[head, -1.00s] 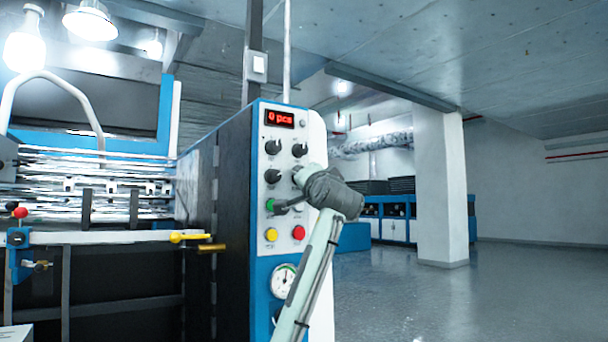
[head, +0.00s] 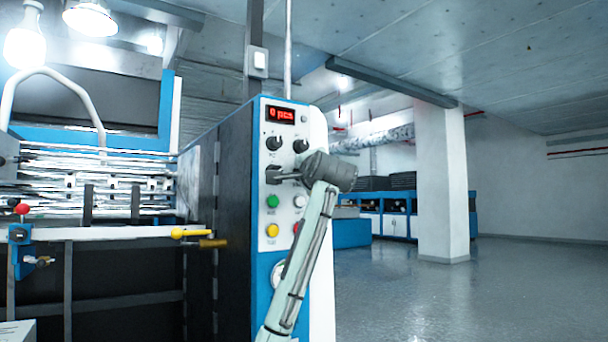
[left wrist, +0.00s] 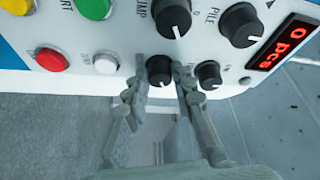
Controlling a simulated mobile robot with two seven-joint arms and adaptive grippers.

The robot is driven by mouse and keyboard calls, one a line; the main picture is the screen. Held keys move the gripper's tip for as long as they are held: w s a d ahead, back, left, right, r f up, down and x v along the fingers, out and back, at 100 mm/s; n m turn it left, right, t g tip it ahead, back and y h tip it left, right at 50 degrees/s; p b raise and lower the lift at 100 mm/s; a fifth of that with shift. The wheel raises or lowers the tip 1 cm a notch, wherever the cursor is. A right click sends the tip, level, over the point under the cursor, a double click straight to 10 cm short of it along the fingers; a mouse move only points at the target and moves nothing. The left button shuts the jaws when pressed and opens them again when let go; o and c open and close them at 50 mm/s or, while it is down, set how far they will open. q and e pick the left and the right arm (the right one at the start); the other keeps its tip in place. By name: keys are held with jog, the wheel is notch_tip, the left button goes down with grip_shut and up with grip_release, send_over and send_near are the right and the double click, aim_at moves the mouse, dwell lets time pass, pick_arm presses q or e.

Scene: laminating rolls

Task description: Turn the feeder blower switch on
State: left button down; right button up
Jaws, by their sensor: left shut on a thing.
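The machine's control panel (head: 318,132) carries several dark rotary knobs under a red display. My left gripper (head: 281,176) is at the second knob row, just above the green button. In the left wrist view, its fingers (left wrist: 159,66) lie one on each side of a small dark knob (left wrist: 160,71) and are shut on it. Its white mark points down in that picture. In the head view, the gripper hides part of this row. The label of the held knob is not readable. Larger knobs marked PUMP (left wrist: 170,17) and PILE (left wrist: 241,25) sit beside it. My right gripper is not in view.
Close by are a green button (head: 272,201), a yellow button (head: 272,231), a white button (left wrist: 106,63) and a red button (left wrist: 53,60). The red display (head: 282,114) reads 0 pcs. Open floor (head: 430,300) lies to the right.

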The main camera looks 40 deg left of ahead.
pick_arm(q)
jog(key=c, duration=1.3)
grip_release()
jog(key=shift+o, duration=0.2)
jog(key=v, duration=1.2)
